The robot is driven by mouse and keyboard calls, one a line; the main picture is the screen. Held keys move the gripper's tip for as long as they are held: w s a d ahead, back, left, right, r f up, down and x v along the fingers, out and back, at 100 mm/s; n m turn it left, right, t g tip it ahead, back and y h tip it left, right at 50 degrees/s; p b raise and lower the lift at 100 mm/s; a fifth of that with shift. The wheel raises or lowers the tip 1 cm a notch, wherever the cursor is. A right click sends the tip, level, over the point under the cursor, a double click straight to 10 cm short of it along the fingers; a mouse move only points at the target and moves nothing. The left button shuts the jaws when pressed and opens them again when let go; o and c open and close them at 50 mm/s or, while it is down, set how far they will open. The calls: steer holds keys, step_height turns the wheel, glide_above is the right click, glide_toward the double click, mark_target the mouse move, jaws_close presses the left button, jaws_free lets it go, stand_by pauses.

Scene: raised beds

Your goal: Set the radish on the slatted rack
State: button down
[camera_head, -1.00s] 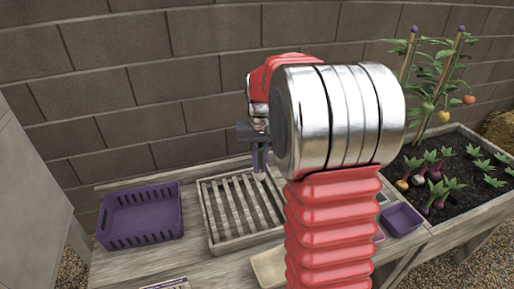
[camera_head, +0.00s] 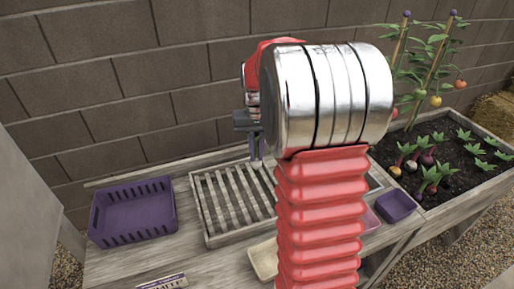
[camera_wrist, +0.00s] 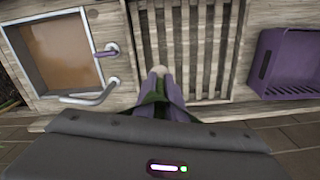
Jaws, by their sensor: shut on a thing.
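My gripper (camera_head: 257,147) points down over the back right part of the slatted rack (camera_head: 236,235), partly hidden behind my arm. In the wrist view my gripper (camera_wrist: 159,76) is shut, with dark green leaves of the radish (camera_wrist: 153,97) between its fingers. The radish body is mostly hidden, and I cannot tell whether it touches the slats. The pale wooden rack (camera_wrist: 196,60) lies just beyond the fingertips in the wrist view.
A purple crate (camera_head: 132,228) stands left of the rack. A small purple container (camera_head: 397,207) and a pale tray (camera_head: 262,262) are near my arm. A soil bed (camera_head: 410,187) with several plants is at the right. A sink (camera_wrist: 65,50) with a tap (camera_wrist: 103,75) borders the rack.

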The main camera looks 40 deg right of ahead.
steer(key=shift+f, duration=3.95)
steer(key=c, duration=1.7)
jaws_free()
steer(key=shift+r, duration=0.15)
steer(key=shift+r, duration=4.9)
steer(key=shift+w, duration=0.1)
